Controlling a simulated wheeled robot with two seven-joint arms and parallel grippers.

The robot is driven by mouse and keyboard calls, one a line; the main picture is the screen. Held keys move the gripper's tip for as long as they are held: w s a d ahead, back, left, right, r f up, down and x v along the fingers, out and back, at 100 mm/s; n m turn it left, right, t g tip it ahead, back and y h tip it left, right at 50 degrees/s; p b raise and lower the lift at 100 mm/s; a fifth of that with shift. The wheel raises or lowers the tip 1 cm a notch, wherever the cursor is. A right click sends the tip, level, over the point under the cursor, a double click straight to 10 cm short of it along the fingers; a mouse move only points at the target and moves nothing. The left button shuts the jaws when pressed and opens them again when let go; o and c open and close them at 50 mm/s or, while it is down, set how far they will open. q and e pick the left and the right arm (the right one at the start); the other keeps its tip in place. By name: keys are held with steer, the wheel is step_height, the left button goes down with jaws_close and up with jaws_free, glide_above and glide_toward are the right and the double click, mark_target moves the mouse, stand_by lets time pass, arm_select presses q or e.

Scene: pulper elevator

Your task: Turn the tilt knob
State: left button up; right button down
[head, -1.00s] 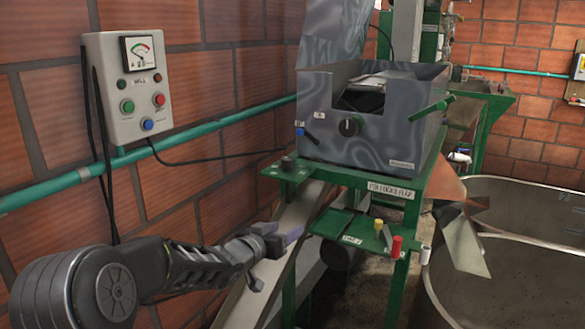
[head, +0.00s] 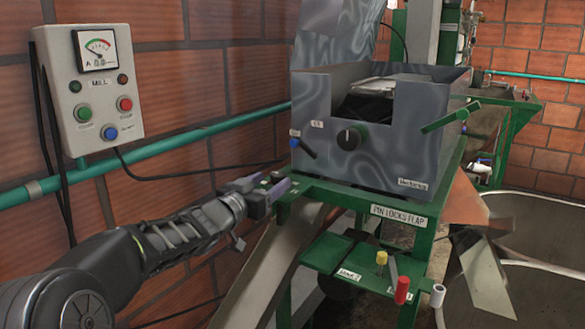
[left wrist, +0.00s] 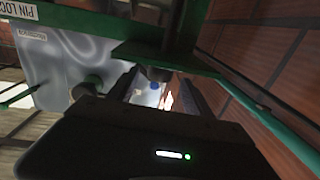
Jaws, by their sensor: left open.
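A round black knob (head: 352,138) with a pale mark sits on the front of the grey machine box. A short dark knob (left wrist: 157,73) stands on the corner of the green frame; it appears upside down in the left wrist view. The frames do not show which one is the tilt knob. My left gripper (head: 271,188) is open at the frame's left corner, below and left of the box. In the head view it partly hides that corner. In the wrist view the short dark knob appears between its fingers; contact is unclear. My right gripper is not seen.
A dark lever with a blue end (head: 303,146) is left of the front knob. A green handle (head: 450,117) sticks out at right. A control box (head: 88,88) hangs on the brick wall beside a green pipe (head: 195,136).

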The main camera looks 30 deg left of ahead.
arm_select(q)
steer(key=shift+s, duration=0.2)
steer(key=shift+w+a+p, duration=0.2)
steer(key=shift+w, duration=1.8)
steer(key=shift+w+a+p, duration=0.2)
steer(key=shift+w, duration=1.75)
steer(key=shift+c, duration=0.5)
jaws_close()
